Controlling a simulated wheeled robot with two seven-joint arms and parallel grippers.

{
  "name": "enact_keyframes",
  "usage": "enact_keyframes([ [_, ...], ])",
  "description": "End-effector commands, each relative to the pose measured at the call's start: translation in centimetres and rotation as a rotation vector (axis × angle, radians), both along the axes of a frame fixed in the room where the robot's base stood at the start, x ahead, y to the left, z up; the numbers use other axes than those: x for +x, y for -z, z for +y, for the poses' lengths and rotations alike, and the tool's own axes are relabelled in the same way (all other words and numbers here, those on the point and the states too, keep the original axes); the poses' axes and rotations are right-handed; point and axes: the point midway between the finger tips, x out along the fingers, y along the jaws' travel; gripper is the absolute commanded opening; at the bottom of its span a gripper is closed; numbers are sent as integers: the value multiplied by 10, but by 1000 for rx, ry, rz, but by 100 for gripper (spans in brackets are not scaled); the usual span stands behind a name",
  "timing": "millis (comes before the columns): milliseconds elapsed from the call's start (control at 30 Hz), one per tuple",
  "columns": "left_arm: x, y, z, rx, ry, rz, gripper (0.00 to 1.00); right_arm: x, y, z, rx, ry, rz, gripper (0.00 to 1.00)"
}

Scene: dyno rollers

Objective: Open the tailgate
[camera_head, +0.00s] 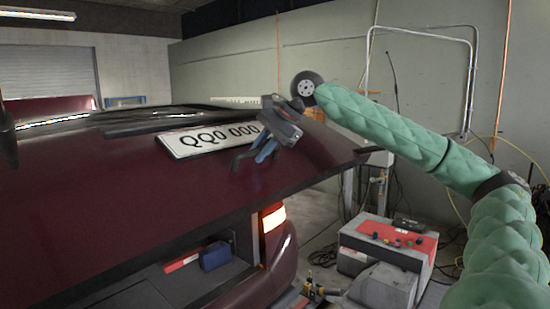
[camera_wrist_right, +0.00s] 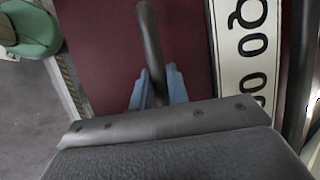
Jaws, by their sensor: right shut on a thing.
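The dark red tailgate (camera_head: 110,195) of a car is raised part way, and the opening beneath its lower edge shows. It carries a white licence plate (camera_head: 205,139), also seen in the right wrist view (camera_wrist_right: 246,55). My right gripper (camera_head: 254,157) is at the plate's right end, against the tailgate. In the right wrist view its blue fingers (camera_wrist_right: 157,88) are shut on a dark curved handle bar (camera_wrist_right: 149,35) that stands out from the red panel. My left gripper is not in view.
The open boot holds a blue box (camera_head: 215,255) and a red-and-white item (camera_head: 182,261). A lit tail lamp (camera_head: 272,217) is below the tailgate's right side. A red-and-grey machine (camera_head: 392,243) stands on the floor at right. Cables lie near it.

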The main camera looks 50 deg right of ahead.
Motion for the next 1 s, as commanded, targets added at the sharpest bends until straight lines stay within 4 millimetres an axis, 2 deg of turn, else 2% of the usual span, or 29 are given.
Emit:
enact_keyframes([
  [233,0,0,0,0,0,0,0,1,-12,-1,-3,-1,3,0],
  [667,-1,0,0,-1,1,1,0,1,-14,0,-2,-1,2,0],
  [700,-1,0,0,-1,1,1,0,1,-14,0,-2,-1,2,24],
  [767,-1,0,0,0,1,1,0,0,-14,0,-2,-1,1,36],
  [1000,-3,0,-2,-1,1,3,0,1,-14,0,-2,-1,2,38],
])
